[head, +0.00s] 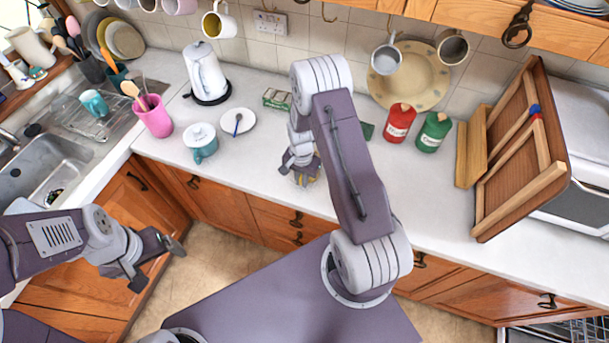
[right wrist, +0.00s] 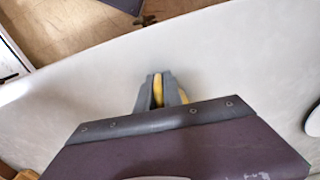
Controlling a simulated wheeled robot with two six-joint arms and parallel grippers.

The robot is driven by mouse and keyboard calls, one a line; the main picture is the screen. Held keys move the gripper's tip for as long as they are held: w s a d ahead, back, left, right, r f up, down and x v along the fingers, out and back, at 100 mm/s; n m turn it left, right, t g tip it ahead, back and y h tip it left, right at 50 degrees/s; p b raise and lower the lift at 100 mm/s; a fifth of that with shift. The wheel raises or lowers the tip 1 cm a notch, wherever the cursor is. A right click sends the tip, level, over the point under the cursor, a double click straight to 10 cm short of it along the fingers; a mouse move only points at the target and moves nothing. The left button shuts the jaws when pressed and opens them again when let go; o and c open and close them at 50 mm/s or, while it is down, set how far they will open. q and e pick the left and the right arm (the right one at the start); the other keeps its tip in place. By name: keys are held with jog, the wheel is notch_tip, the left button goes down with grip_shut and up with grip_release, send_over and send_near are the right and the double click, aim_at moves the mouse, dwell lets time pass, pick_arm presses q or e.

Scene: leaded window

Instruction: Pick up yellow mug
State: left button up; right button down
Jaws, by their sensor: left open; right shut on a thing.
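The yellow mug (head: 312,180) is mostly hidden by my right gripper (head: 300,172) in the head view; only small yellow parts show at the worktop's front side. My right gripper is shut on it. In the right wrist view a strip of the yellow mug (right wrist: 158,89) shows between the grey fingers of the right gripper (right wrist: 160,88). I cannot tell whether the mug touches the worktop. My left gripper (head: 160,263) is open and empty, in front of the lower cupboards and away from the mug.
A wooden rack (head: 520,150) leans at right. Mugs hang above.

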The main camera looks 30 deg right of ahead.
jog(key=shift+r, duration=0.15)
jog(key=shift+r+b, duration=0.4)
jog(key=shift+r, duration=0.5)
notch_tip(320, 180, up, 2)
jog(key=shift+b, duration=0.3)
jog(key=s+d+r+b, duration=0.2)
jog(key=s+d+r, duration=0.4)
jog(key=d, duration=0.3)
jog(key=shift+s+d+r, duration=0.2)
jog(key=shift+d+r, duration=0.2)
dwell(1.9)
dwell(0.3)
